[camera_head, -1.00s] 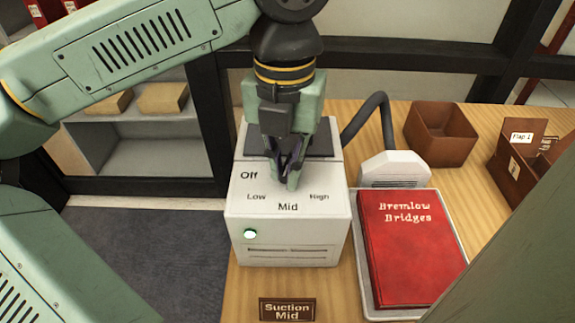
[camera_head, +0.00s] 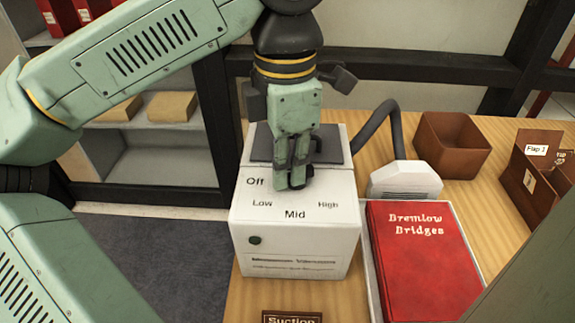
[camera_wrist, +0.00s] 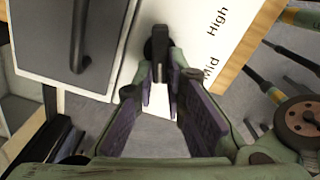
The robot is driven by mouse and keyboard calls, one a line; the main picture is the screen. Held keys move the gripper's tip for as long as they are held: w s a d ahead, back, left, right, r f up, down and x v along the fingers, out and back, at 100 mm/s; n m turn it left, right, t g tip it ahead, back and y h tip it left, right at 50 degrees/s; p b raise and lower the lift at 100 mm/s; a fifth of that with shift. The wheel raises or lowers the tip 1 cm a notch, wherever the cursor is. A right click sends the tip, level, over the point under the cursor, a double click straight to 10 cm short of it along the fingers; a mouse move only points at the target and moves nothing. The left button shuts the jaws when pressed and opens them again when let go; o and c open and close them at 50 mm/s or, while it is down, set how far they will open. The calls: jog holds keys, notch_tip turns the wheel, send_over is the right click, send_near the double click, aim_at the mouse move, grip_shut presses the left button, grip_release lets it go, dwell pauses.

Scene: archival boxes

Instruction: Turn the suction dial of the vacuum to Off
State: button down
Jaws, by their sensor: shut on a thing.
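The vacuum (camera_head: 295,240) is a white box on the wooden table, with Off, Low, Mid and High printed on its top. My gripper (camera_head: 291,185) points down at the middle of these labels and is shut on the dark suction dial (camera_wrist: 158,52), seen between the fingertips in the wrist view. In the head view the fingers hide the dial, so I cannot tell which label it points to. The round light (camera_head: 255,240) on the vacuum's front is dark green, not lit.
A dark lid with a handle (camera_wrist: 78,45) lies behind the dial. A grey hose (camera_head: 388,118) runs to a white nozzle (camera_head: 405,180). A red book (camera_head: 420,265) lies in a tray at right. Brown boxes (camera_head: 450,145) stand behind. A Suction sign (camera_head: 291,318) is cut off at the bottom.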

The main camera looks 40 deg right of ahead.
jog(key=shift+w+d+m, duration=0.1)
jog(key=shift+w+m, duration=0.05)
jog(key=shift+m, duration=0.9)
jog(key=shift+w+d+m, duration=0.1)
jog(key=shift+w+m, duration=0.05)
jog(key=shift+m, duration=0.9)
jog(key=c, duration=1.6)
grip_release()
jog(key=shift+c, duration=0.2)
notch_tip(320, 180, up, 8)
jog(key=shift+f, duration=0.2)
